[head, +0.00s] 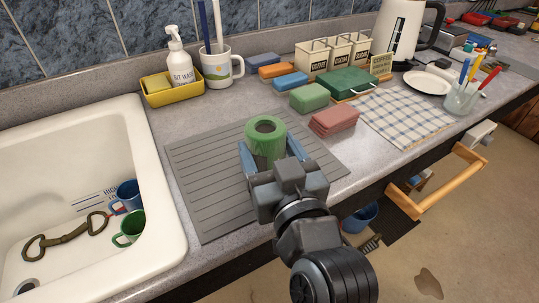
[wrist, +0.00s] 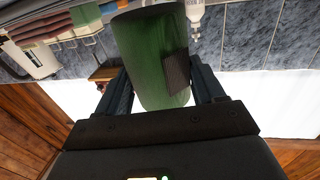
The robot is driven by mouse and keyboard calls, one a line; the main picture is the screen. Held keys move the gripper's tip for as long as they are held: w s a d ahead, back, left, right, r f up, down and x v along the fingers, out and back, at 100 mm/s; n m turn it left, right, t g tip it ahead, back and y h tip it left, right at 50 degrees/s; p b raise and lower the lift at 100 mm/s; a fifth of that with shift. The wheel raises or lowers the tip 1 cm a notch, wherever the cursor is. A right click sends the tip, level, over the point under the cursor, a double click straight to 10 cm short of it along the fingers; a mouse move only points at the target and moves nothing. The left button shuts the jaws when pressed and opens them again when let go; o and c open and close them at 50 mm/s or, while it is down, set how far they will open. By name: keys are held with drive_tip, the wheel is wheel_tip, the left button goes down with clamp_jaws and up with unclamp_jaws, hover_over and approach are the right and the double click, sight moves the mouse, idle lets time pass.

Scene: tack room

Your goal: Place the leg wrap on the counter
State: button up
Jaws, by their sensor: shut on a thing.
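The leg wrap, a green roll (head: 265,132) with a dark hole in its upper end, stands upright between the fingers of my gripper (head: 271,152). My gripper is shut on its sides. In the wrist view the green roll (wrist: 150,55) fills the space between the two dark fingers, and a dark patch shows on its side. The roll appears over the grey ribbed mat (head: 205,185) on the grey speckled counter (head: 222,118). I cannot tell whether its lower end touches the mat, as my gripper hides that part.
Left is a white sink (head: 150,135) with mugs and a bit. Folded cloths, red (head: 334,121) and green (head: 309,97), lie close behind and right of the roll. A checked cloth (head: 405,116) lies further right. Bare counter shows behind the mat.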

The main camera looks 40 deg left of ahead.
drive_tip(key=shift+f, duration=0.75)
drive_tip(key=shift+f, duration=0.2)
drive_tip(key=o, duration=1.1)
drive_tip(key=shift+r, duration=0.1)
drive_tip(key=shift+r, duration=0.2)
drive_tip(key=b+v, duration=0.3)
drive_tip(key=v, duration=0.9)
